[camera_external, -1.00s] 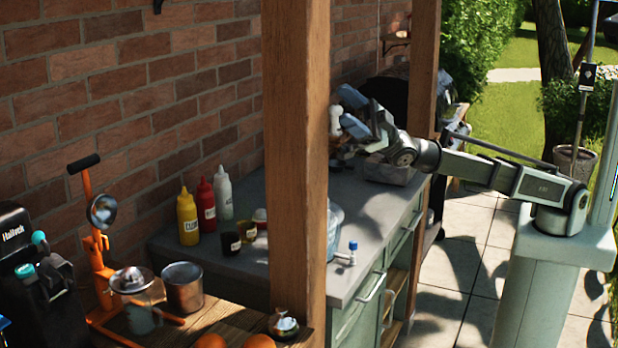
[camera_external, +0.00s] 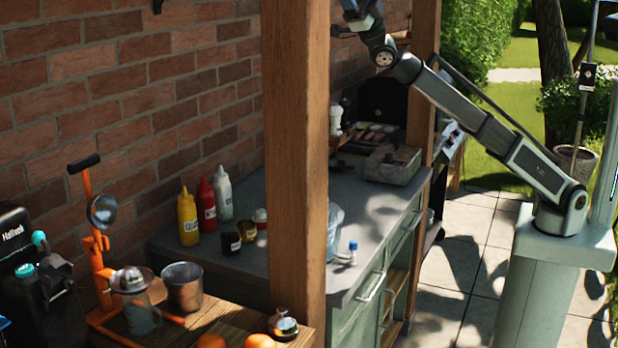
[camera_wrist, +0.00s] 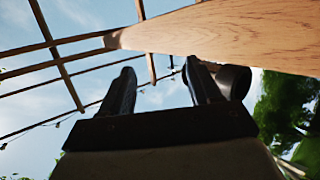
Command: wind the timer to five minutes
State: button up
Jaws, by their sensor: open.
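No thing in view is clearly a timer. A small round silvery object (camera_external: 283,325) stands at the right end of the wooden table, too small to identify for certain. A small red-and-white item (camera_external: 260,215) sits behind the dark jars on the grey counter, also unclear.
A thick wooden post (camera_external: 297,150) hides part of the grey counter (camera_external: 362,215). Yellow (camera_external: 188,218), red (camera_external: 206,208) and white (camera_external: 223,195) bottles stand by the wall. A grey box (camera_external: 392,166) sits at the counter's far end, before a grill (camera_external: 376,132).

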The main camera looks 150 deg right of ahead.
jog(key=s+d+f+m+g+h, duration=0.1)
jog(key=d+f+m+g+h, duration=0.2)
jog(key=d+m+g+h, duration=0.4)
jog(key=m+g+y, duration=0.7)
jog(key=g+y, duration=0.3)
jog(key=g, duration=0.4)
send_over(261, 210)
jog(key=w, duration=0.2)
notch_tip(261, 210, down, 38)
jog(key=s+a+f+g+y, duration=0.1)
jog(key=s+f+y, duration=0.25)
jog(key=f, duration=0.35)
jog(key=s+a+f+y, duration=0.1)
jog(key=s+f+y, duration=0.25)
jog(key=f, duration=0.35)
jog(key=x, duration=1.2)
jog(key=shift+w+a+f, duration=0.2)
jog(key=shift+a+f, duration=0.1)
jog(key=shift+c, duration=0.2)
jog(key=c, duration=1)
jog(key=shift+o, duration=0.2)
